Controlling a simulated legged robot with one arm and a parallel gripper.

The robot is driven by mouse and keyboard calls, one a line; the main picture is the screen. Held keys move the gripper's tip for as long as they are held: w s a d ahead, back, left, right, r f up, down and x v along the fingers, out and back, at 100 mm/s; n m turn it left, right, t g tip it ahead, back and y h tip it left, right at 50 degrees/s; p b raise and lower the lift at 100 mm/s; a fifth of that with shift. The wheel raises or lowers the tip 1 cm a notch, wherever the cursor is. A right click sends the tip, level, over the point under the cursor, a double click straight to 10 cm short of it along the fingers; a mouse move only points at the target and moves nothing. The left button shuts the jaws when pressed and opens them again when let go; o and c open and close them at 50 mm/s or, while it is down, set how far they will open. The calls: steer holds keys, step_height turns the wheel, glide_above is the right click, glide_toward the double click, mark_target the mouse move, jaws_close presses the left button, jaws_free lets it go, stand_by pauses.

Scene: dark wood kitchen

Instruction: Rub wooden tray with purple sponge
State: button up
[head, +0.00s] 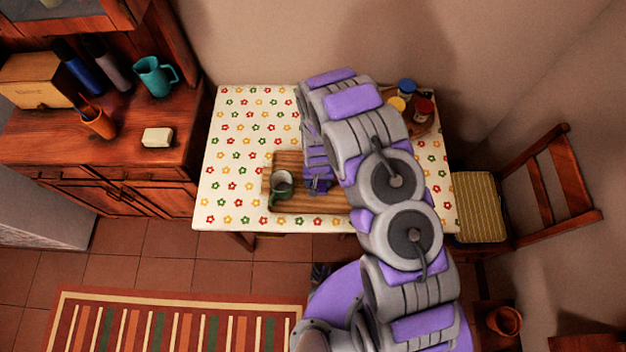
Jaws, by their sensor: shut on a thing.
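The wooden tray (300,205) lies on the flowered tablecloth near the table's front edge. A green mug (281,188) stands on its left part. My gripper (318,176) reaches down over the middle of the tray, just right of the mug. It is shut on a small purple thing at its tips, which looks like the purple sponge (319,187). The sponge is hard to tell apart from my own purple parts. I cannot tell whether it touches the tray. My arm hides the tray's right part.
Jars with blue, yellow and red lids (407,88) stand at the table's back right, partly behind my arm. A chair (490,205) is at the right. A wooden counter (120,150) with a teal pitcher (154,76) is at the left. The table's left side is clear.

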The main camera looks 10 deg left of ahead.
steer(key=shift+r, duration=0.1)
steer(key=shift+r+p, duration=0.5)
steer(key=shift+r, duration=2.4)
steer(key=shift+r, duration=0.1)
steer(key=shift+r+p, duration=0.45)
steer(key=shift+r, duration=0.95)
steer(key=shift+w, duration=0.1)
